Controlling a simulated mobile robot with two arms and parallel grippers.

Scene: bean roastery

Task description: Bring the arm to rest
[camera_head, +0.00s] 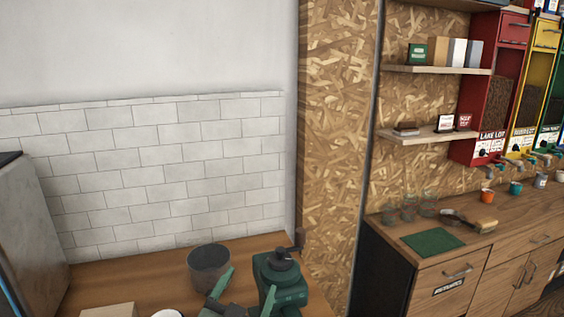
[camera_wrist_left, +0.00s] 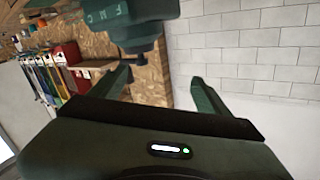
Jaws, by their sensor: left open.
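My left gripper (camera_head: 250,281) is at the bottom of the head view, its two green fingers spread apart. It also shows in the left wrist view (camera_wrist_left: 160,78), with nothing held between the fingers. A green grinder (camera_head: 279,277) with a dark crank on top stands on the wooden counter, close beside the gripper. The grinder also fills the top of the left wrist view (camera_wrist_left: 135,18), beyond the fingertips. I cannot tell whether a finger touches it. My right gripper is in neither view.
A dark round pot (camera_head: 209,265) stands behind the gripper on the wooden counter (camera_head: 130,280). A white round thing (camera_head: 168,314) and a tan box (camera_head: 108,310) are at the bottom edge. A side counter at right holds glasses, a green mat (camera_head: 432,241) and cups.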

